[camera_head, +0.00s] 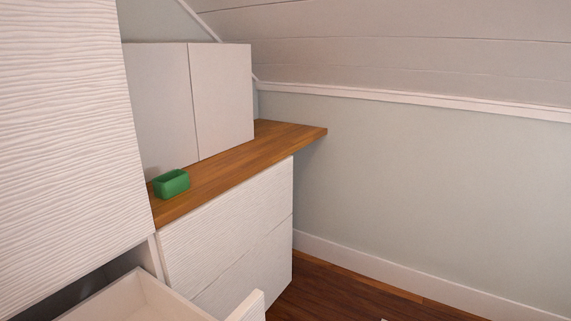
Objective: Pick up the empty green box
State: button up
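The green box (173,186) is a small open-topped container. It stands upright on the near left end of the wooden countertop (225,167), close to the tall white cabinet at the left. The far inner wall shows and the inside looks empty, though its floor is hard to see. My gripper is not in view.
A tall white textured cabinet (65,120) fills the left. An open white drawer (143,299) juts out at the bottom, below the counter. White drawer fronts (232,243) are under the counter. Upper cabinets (222,98) stand behind it, under a sloped ceiling. Wooden floor (345,287) is visible at the right.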

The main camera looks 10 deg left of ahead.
aim_at(172, 184)
jog(key=i+l+z, duration=0.2)
jog(key=i, duration=0.25)
jog(key=i+z, duration=0.25)
jog(key=i, duration=0.2)
jog(key=i+u, duration=0.35)
jog(key=u, duration=0.15)
jog(key=i+l+u, duration=0.2)
jog(key=u, duration=0.25)
jog(key=i, duration=0.1)
